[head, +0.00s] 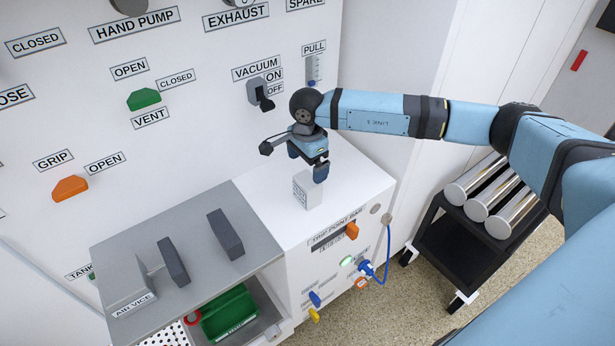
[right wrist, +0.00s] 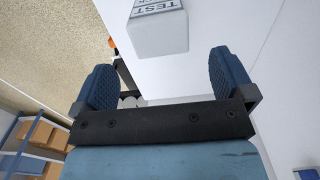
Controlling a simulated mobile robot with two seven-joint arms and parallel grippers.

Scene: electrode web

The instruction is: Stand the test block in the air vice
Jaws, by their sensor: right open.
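The test block (head: 308,190) is a light grey cube with printed labels. It stands on the white cabinet top, right of the air vice. In the right wrist view the test block (right wrist: 158,30) shows ahead of the fingers, between their lines, with "TEST" on one face. My right gripper (head: 308,165) is just above and behind the block, open and empty; its blue fingers (right wrist: 163,80) are spread apart. The air vice (head: 127,285) is a grey body with two upright dark jaw plates (head: 200,248) on a grey bench top, with a gap between them. My left gripper is not in view.
The white panel behind carries the grip lever (head: 70,188), vent lever (head: 144,99) and vacuum switch (head: 260,93). A black cart (head: 450,255) with metal rolls stands right. The cabinet top around the block is clear.

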